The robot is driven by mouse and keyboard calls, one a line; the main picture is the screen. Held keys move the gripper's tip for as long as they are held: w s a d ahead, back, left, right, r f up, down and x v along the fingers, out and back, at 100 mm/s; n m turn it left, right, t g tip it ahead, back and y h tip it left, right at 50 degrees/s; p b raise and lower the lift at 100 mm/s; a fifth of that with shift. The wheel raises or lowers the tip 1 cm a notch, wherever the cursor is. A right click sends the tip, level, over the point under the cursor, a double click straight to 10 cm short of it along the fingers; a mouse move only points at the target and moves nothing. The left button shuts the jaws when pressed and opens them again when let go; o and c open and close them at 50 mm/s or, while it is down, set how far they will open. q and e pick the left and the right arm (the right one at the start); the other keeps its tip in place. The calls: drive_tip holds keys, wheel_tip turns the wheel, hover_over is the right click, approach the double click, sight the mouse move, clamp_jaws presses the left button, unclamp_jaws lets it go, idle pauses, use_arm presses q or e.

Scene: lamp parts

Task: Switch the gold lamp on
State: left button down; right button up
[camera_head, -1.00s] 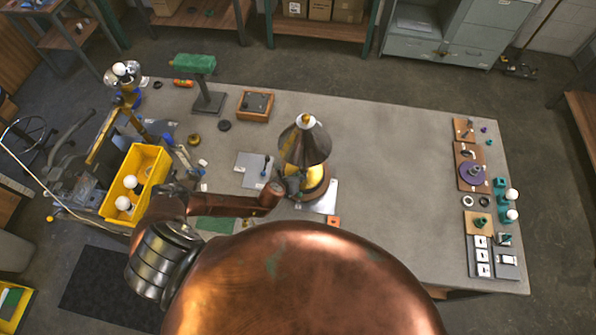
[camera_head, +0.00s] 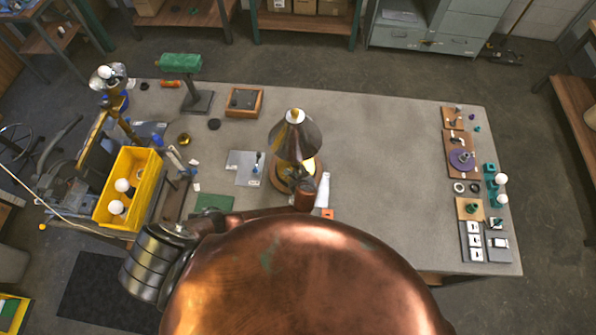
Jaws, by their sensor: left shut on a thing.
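The gold lamp (camera_head: 295,138) stands upright near the middle of the table, with a dark metallic cone shade, a pale top and a round brown base. Bright yellow shows below the shade on the right; I cannot tell for certain whether this is light or the gold body. My left gripper (camera_head: 292,174) is at the front of the lamp, low beneath the shade, at the end of my copper-coloured arm. It is shut on the lamp; its fingertips and the part between them are too small and partly hidden to make out. My right gripper is not in view.
A yellow bin (camera_head: 128,187) with white bulbs is at the left. A green-topped stand (camera_head: 196,98) and a wooden box (camera_head: 244,103) are behind the lamp to the left. Several small parts and boards line the right edge. The table between lamp and right edge is clear.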

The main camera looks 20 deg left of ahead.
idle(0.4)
use_arm(q)
drive_tip(key=c, duration=1.9)
unclamp_jaws()
drive_tip(key=v, duration=1.2)
drive_tip(key=shift+w, duration=0.1)
